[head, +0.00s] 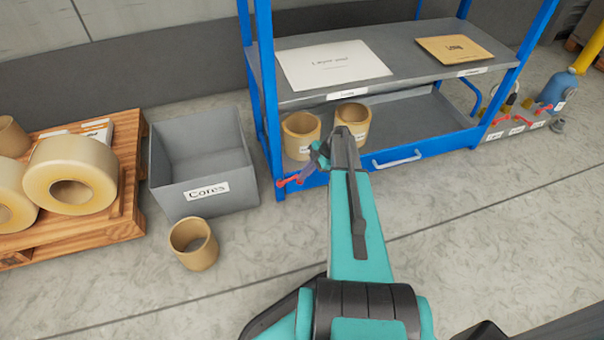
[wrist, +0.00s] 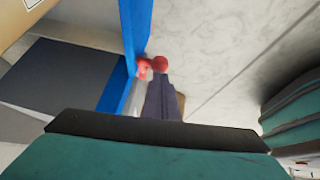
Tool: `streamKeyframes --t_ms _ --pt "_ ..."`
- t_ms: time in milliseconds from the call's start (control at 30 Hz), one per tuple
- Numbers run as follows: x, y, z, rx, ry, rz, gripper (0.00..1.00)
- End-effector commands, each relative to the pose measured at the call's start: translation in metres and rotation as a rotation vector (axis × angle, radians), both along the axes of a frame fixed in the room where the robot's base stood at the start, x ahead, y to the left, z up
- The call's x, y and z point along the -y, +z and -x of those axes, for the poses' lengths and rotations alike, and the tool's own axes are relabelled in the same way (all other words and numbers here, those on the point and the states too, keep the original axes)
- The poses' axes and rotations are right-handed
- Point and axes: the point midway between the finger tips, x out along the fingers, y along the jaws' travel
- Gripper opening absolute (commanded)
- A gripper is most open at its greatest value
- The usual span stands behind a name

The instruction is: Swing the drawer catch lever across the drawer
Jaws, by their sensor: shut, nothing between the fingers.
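The red drawer catch lever (head: 281,183) is at the left end of the blue drawer front, low on the rack. In the wrist view its round red knob (wrist: 160,64) shows just beyond my fingertips. The blue drawer (head: 425,153) has a pale bar handle (head: 398,159) and looks closed. My gripper (head: 301,175) is shut and empty, pointing down at the lever's knob; its dark fingers show in the wrist view (wrist: 161,88). I cannot tell if the fingertips touch the knob. My fingers and wrist hide part of the lever and drawer front.
Two cardboard cores (head: 300,130) stand on the lower shelf behind my wrist. A grey Cores bin (head: 205,200) and a loose core (head: 194,244) stand to the left, near a pallet (head: 125,215) with tape rolls. Floor in front of the rack at right is clear.

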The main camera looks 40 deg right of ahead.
Motion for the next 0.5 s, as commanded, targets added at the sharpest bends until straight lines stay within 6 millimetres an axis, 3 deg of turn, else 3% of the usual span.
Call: streamKeyframes --t_ms 333,500 --pt "0.018 -0.03 0.003 0.072 0.0 -0.236 0.0" --pt "0.02 -0.036 0.006 0.08 0.002 -0.257 0.0"
